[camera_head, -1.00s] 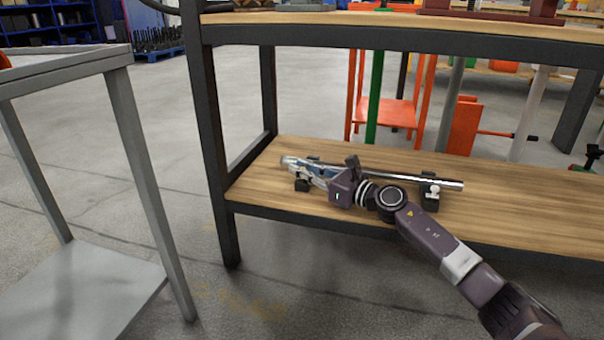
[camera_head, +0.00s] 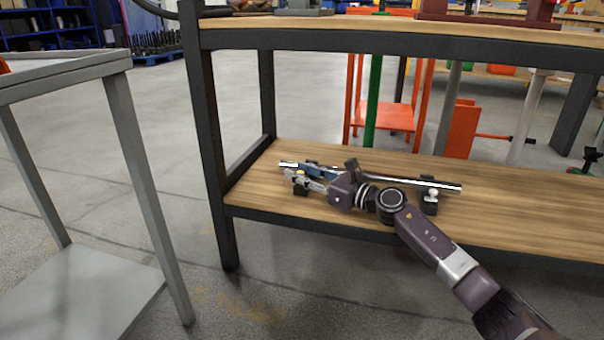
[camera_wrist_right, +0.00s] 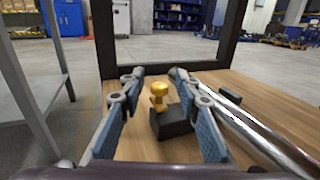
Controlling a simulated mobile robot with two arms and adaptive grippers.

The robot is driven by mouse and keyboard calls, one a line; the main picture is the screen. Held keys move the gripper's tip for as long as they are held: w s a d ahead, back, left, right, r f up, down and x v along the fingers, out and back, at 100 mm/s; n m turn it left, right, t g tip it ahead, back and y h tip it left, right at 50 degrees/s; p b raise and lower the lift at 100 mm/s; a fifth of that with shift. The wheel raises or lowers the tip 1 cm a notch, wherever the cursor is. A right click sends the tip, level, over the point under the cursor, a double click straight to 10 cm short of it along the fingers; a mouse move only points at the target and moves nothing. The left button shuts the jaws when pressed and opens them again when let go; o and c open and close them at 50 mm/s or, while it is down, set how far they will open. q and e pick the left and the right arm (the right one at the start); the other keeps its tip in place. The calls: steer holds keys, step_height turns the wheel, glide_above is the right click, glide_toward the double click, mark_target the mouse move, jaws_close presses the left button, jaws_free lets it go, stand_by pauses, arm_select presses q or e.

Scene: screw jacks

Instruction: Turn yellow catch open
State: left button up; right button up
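The yellow catch (camera_wrist_right: 159,93) is a small knob standing on a black block (camera_wrist_right: 173,123) in the right wrist view. In the head view it is a tiny yellow spot (camera_head: 300,171) at the left end of the tube. My right gripper (camera_wrist_right: 156,74) is open, one blue-padded finger to each side of the catch, with visible gaps. The right finger is close to the silver tube (camera_wrist_right: 262,135). In the head view my right gripper (camera_head: 301,168) reaches in low over the shelf. The tube (camera_head: 447,186) lies across black supports. My left gripper is not in view.
The wooden lower shelf (camera_head: 500,215) has bare room to the right. A grey table (camera_head: 80,290) stands at the left.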

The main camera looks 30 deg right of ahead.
steer(key=shift+s, duration=0.1)
steer(key=v, duration=1)
steer(key=shift+f, duration=0.1)
steer(key=shift+v, duration=0.9)
